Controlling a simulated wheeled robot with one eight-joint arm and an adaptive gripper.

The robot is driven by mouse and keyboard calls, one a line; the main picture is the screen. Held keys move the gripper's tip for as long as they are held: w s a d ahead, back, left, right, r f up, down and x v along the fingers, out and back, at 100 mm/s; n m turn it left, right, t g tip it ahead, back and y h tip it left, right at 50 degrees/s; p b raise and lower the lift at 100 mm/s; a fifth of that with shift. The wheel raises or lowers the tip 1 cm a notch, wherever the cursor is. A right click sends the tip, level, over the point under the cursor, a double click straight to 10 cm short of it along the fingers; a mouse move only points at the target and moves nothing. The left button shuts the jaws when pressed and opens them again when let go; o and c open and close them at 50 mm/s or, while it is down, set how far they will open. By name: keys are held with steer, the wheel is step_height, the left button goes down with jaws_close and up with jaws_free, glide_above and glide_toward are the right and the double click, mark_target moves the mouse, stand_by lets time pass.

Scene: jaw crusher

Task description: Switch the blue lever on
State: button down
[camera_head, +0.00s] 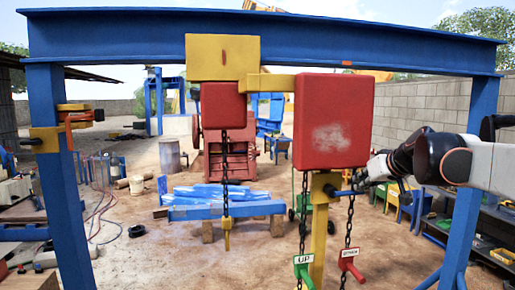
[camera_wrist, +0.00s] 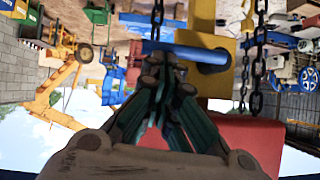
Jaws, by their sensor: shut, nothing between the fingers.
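The blue lever (camera_head: 343,192) is a short rod that sticks out sideways from a yellow post (camera_head: 319,235) below the red hoist box. The wrist view, which is upside down, shows the lever (camera_wrist: 200,55) as a thick blue bar joined to the yellow post (camera_wrist: 204,17). My gripper (camera_head: 360,182) is at the lever's free end, right of the post. In the wrist view my gripper (camera_wrist: 163,62) has its fingertips together, with nothing between them. The tips overlap the lever's edge; I cannot tell whether they touch it.
The red hoist box (camera_head: 333,120) is just above the lever. Two chains hang beside the post, with a green UP tag (camera_head: 303,267) and a red tag (camera_head: 350,265). The blue gantry leg (camera_head: 468,195) stands to the right, near my arm.

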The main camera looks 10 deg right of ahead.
steer(key=shift+w+d+f, duration=0.1)
steer(key=shift+d+f, duration=0.15)
step_height(320, 180, down, 9)
steer(key=a+m+t+y+b, duration=0.1)
steer(key=m+y+b, duration=0.6)
steer(key=b, duration=0.3)
steer(key=shift+a+t, duration=0.25)
steer(key=shift+t, duration=0.05)
steer(key=shift+r, duration=0.1)
stand_by(0.5)
